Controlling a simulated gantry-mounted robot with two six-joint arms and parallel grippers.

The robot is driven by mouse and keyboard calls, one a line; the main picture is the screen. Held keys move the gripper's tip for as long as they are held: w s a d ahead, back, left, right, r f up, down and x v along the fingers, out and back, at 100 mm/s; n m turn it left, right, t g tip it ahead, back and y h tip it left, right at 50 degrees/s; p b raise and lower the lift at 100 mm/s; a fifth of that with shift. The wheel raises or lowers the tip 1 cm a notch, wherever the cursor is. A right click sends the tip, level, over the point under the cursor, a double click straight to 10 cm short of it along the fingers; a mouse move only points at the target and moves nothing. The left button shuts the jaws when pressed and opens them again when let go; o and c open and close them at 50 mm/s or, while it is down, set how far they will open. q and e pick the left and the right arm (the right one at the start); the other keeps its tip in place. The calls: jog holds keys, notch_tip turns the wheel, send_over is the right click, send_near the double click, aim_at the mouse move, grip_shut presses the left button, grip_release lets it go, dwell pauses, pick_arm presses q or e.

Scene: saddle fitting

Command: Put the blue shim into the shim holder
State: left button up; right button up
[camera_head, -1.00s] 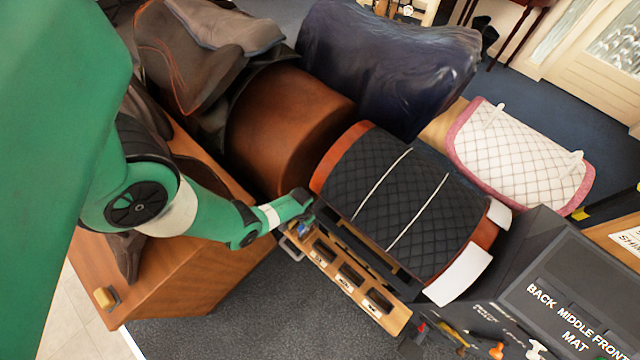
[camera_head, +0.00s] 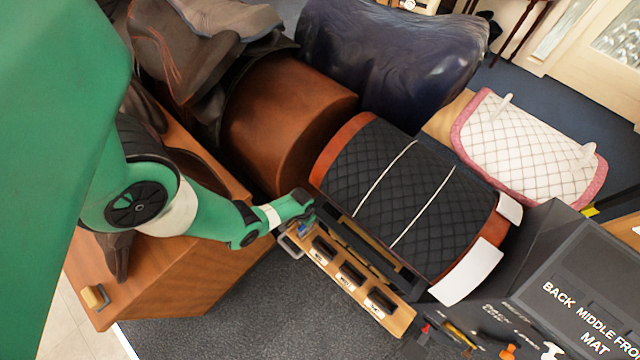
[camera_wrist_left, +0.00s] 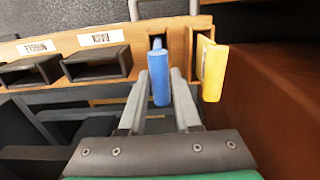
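The blue shim (camera_wrist_left: 160,77) stands out from a slot at the end of the wooden rail in the left wrist view. A small blue bit (camera_head: 303,229) shows beside my gripper in the head view. My left gripper (camera_wrist_left: 162,78) has one finger on each side of the blue shim, with a narrow gap visible; firm contact is not clear. In the head view my left gripper (camera_head: 306,205) is at the rail's left end. The wooden rail (camera_head: 340,292) carries black labelled pockets (camera_head: 351,272), possibly the shim holder; they look empty. My right gripper is not in view.
A yellow shim (camera_wrist_left: 214,72) stands just right of the blue one. A quilted black pad (camera_head: 415,200) on a stand lies behind the rail. A dark labelled box (camera_head: 590,290) is at the right. Grey floor (camera_head: 240,315) lies in front of the rail.

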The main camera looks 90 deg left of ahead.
pick_arm(q)
jog(key=o, duration=0.4)
notch_tip(320, 180, up, 12)
jog(key=p, duration=1.1)
jog(key=shift+f, duration=0.2)
